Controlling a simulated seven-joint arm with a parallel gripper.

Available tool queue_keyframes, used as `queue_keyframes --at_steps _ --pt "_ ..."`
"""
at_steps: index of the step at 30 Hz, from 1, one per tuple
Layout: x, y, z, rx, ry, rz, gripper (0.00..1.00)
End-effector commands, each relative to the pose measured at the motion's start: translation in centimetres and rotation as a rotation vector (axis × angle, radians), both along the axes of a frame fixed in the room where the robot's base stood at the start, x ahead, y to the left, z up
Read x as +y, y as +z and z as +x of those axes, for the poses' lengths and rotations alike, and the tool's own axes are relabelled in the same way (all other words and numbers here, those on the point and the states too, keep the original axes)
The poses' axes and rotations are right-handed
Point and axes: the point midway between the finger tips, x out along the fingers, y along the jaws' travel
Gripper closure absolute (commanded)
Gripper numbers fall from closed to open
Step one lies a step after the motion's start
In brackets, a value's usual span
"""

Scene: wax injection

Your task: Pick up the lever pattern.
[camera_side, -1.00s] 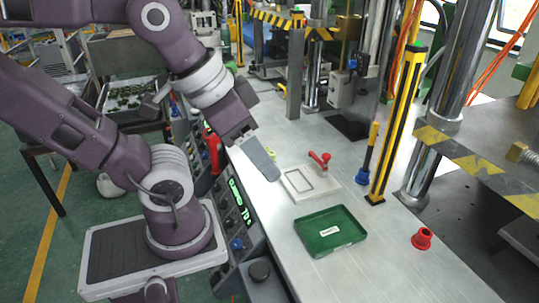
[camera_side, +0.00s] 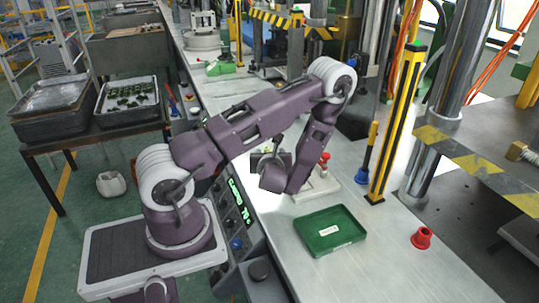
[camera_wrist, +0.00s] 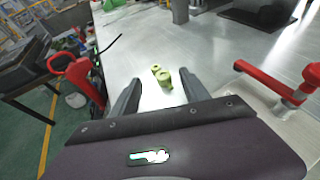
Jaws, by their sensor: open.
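The lever pattern looks like the small yellow-green piece (camera_wrist: 163,77) with rounded ends, lying on the bare metal bench top in the wrist view. My gripper (camera_wrist: 160,85) is open and empty. In the wrist view its two dark fingers point toward the pattern, one on either side of it in the picture. How high the fingertips are above the bench is hard to tell. In the side view my arm reaches over the bench and hides the pattern and the fingertips.
A pale fixture plate (camera_side: 322,186) with a red clamp (camera_side: 325,160) stands close to my wrist. A yellow-black post (camera_side: 397,125) rises at right. A red handle (camera_wrist: 82,78) is at left in the wrist view.

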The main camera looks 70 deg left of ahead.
Motion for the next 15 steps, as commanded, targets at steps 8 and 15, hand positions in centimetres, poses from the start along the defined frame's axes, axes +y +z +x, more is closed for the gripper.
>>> queue_keyframes --at_steps 8,15 --pt "2.3 -2.6 1.1 0.02 -0.033 -0.013 0.46" --pt "5.5 -4.5 2.3 0.02 -0.034 -0.014 0.46"
